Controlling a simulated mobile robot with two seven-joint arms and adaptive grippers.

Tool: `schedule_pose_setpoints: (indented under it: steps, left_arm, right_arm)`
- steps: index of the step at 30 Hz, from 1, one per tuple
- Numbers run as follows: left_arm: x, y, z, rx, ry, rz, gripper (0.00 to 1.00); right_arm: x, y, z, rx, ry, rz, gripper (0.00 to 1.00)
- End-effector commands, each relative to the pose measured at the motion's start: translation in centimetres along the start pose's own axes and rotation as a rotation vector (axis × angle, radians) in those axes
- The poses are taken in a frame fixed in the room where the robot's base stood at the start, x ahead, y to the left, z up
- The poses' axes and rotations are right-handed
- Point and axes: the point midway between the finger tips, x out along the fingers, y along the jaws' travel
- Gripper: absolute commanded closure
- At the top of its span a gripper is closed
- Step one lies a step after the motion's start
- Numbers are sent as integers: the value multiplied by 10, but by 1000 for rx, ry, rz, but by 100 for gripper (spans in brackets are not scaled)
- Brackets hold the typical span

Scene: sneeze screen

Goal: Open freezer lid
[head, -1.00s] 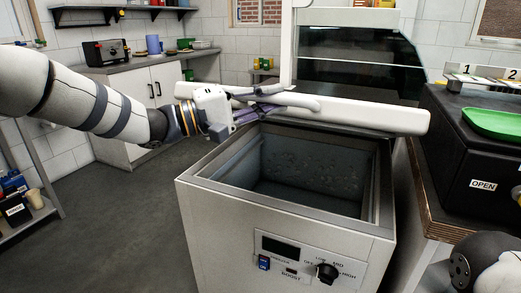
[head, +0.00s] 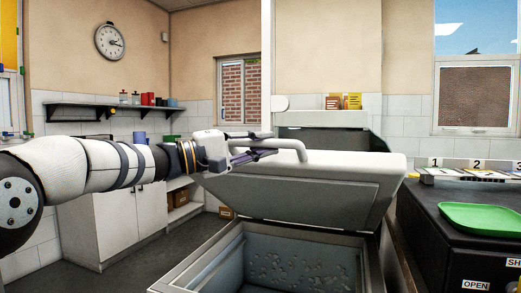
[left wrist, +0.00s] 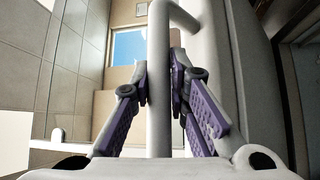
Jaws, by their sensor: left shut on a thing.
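The freezer (head: 197,262) stands low in the centre of the head view, its opening uncovered and its frosty inside showing. Its white lid (head: 310,190) is raised and tilted above the back rim. My left gripper (head: 262,148) is shut on the lid's bar handle (head: 292,146) at the lid's upper left. In the left wrist view the handle (left wrist: 160,75) runs between the two purple fingers of the gripper (left wrist: 160,92), with the lid's pale surface to the right. My right gripper is out of view.
A black counter unit (head: 440,245) with a green tray (head: 482,218) and numbered cards stands close on the right. A white cabinet (head: 125,215) and a wall shelf (head: 85,112) are at the left. A glazed screen unit (head: 320,140) is behind the lid.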

Motion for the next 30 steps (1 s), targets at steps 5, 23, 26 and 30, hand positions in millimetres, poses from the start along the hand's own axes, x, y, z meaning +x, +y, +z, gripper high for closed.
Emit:
schedule_pose_setpoints:
  steps: [5, 23, 26, 30]
  left_arm:
    - [0, 0, 0, -3, 2, 2, 100]
    - [-15, 0, -2, -3, 4, -3, 64]
    - [-39, 1, -1, -5, 5, 0, 64]
    - [-78, 0, -1, -3, 5, 0, 64]
  right_arm:
    - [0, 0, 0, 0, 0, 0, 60]
    - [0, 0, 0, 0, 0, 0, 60]
    - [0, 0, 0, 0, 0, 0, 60]
    - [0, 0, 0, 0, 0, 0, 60]
